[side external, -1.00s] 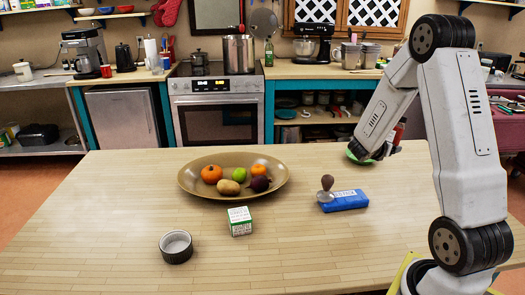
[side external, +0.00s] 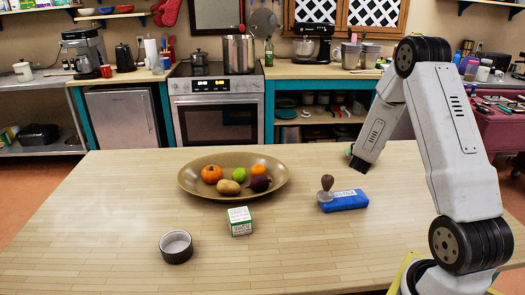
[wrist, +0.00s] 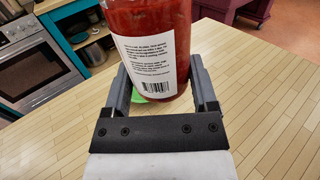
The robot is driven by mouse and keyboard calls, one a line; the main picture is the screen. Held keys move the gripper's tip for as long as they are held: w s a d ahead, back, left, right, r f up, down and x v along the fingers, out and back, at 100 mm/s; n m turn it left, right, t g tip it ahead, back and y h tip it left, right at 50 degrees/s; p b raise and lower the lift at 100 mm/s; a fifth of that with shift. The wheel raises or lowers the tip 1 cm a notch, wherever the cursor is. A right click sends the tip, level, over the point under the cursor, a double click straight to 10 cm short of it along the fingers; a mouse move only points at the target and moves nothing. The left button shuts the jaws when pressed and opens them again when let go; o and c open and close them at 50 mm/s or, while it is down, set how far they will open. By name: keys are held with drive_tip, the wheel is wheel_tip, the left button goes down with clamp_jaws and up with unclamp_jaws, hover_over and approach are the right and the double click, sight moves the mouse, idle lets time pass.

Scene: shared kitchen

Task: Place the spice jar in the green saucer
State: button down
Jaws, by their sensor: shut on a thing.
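The spice jar (wrist: 150,45), red with a white barcode label, stands between the fingers of my gripper (wrist: 163,88) in the wrist view. The gripper is shut on it. A small bright green patch of the saucer (wrist: 138,99) shows just past the jar's lower end, mostly hidden by it. Whether the jar touches the saucer cannot be told.
A wide fruit bowl (side external: 190,187), a small green-and-white box (side external: 240,222) and a dark ramekin (side external: 176,249) stand left on the wooden table (side external: 90,225). The front middle is clear.

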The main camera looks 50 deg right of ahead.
drive_tip(key=w+d+f, duration=0.9)
drive_tip(key=shift+w+d, duration=0.1)
drive_tip(key=shift+d, duration=0.1)
idle(0.5)
drive_tip(key=shift+f, duration=0.1)
drive_tip(key=shift+w+d+f, duration=0.2)
drive_tip(key=shift+f, duration=1.55)
drive_tip(key=shift+f, duration=0.25)
drive_tip(key=shift+f, duration=0.3)
